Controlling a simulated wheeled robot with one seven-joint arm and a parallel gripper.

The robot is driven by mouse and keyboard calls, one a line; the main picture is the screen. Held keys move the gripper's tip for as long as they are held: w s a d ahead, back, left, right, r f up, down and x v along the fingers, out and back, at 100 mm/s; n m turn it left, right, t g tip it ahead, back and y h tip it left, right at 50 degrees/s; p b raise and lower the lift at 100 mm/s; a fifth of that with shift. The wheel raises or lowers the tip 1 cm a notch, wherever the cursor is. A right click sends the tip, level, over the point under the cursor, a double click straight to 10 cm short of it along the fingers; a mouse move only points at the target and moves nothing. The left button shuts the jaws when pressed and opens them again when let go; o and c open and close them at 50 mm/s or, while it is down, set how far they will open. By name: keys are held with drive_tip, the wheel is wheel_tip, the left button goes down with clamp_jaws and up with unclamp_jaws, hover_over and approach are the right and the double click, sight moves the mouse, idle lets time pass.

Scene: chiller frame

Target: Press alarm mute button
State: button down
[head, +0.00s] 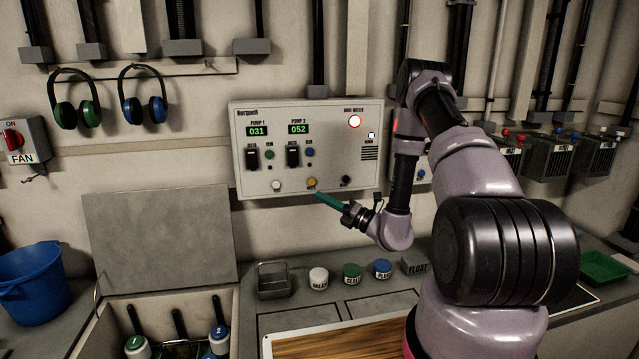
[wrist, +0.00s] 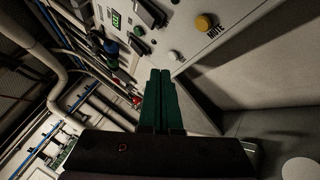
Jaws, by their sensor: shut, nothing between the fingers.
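The grey control panel (head: 262,165) hangs on the wall, with a row of small buttons or knobs along its lower edge. A yellow button (head: 312,184) sits in the middle of that row. The yellow button also shows in the wrist view (wrist: 204,23), beside lettering that appears to read MUTE. My gripper (head: 320,196) has green fingers, shut and empty, with tips just below and right of the yellow button in the head view. In the wrist view the closed fingertips (wrist: 160,72) lie down and left of the button. They appear apart from it.
A white knob (head: 277,185) and a black knob (head: 346,180) flank the yellow button. Below, the counter holds a metal tray (head: 273,281) and lidded jars. Wall below the panel is clear.

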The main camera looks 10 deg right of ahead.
idle(0.3)
drive_tip(key=shift+w, duration=4.4)
drive_tip(key=shift+w, duration=0.15)
drive_tip(key=shift+w, duration=0.25)
drive_tip(key=shift+w, duration=0.5)
drive_tip(key=shift+s, duration=0.9)
drive_tip(key=shift+s, duration=2.5)
